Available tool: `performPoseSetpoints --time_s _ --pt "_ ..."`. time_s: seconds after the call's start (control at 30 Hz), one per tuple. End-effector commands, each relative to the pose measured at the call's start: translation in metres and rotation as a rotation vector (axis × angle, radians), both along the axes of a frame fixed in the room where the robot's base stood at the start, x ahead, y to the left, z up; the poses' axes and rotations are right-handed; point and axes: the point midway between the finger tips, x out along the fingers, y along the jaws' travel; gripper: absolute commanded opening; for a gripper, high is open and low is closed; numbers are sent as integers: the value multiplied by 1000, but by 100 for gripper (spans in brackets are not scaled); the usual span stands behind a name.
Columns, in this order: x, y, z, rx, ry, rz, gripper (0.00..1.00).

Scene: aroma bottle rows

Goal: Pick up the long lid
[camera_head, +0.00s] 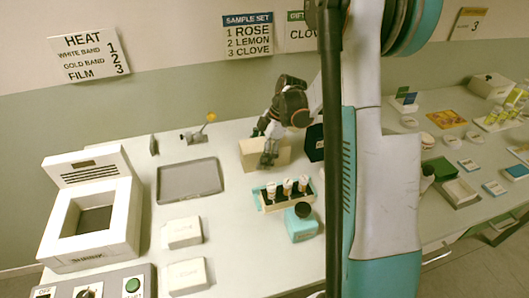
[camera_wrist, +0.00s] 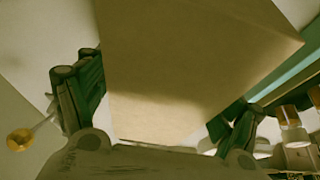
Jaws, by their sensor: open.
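A long tan box-shaped piece (camera_head: 284,154), which looks like the long lid, lies on the table behind the row of vials. My gripper (camera_head: 268,158) points down at it, with the fingers in front of its middle. In the wrist view the tan piece (camera_wrist: 165,75) fills the space between the two fingers of my open gripper (camera_wrist: 158,115). The left finger is close to its left side and the right finger is near its lower right. I cannot tell whether either finger touches it. Its underside is hidden.
A dark box (camera_head: 315,142) is close on the right. A grey tray (camera_head: 190,181) and a yellow-tipped stand (camera_head: 198,135) are to the left. My arm hides part of the table.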

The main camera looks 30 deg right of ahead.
Motion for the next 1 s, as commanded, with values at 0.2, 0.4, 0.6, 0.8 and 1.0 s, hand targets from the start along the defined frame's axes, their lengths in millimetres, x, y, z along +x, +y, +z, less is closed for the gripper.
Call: performPoseSetpoints --time_s 0.2,0.4,0.6,0.8,1.0 --pt "0 0 -1 0 0 0 83" --pt "0 0 -4 0 0 0 83" --pt "0 0 -5 0 0 0 83" --pt "0 0 -5 0 0 0 83" --pt "0 0 -5 0 0 0 40"
